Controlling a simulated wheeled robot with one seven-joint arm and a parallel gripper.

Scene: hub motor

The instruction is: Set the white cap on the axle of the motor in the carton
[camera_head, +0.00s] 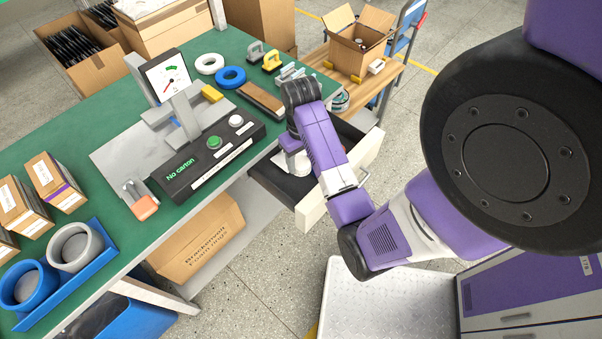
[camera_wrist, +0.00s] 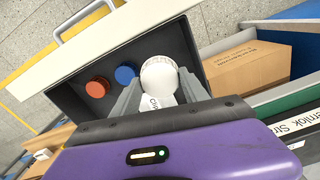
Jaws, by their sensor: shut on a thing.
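The white cap (camera_wrist: 158,73) is a round, pale piece between my two fingertips in the wrist view. My gripper (camera_wrist: 159,82) is shut on it, inside or just above an open dark drawer (camera_wrist: 70,92). I cannot tell whether the cap touches the drawer floor. In the head view my gripper (camera_head: 292,146) reaches down into this drawer at the bench's right side, and my arm hides much of it. An open carton (camera_head: 355,58) stands on a wooden cart at the back. Its inside is too small to make out, and no motor or axle is identifiable.
Red (camera_wrist: 98,87) and blue (camera_wrist: 125,74) caps lie in the drawer left of my fingers. The green bench (camera_head: 110,110) carries a device reading "No carton" (camera_head: 180,174), rings and tools. A labelled box (camera_head: 203,240) sits below.

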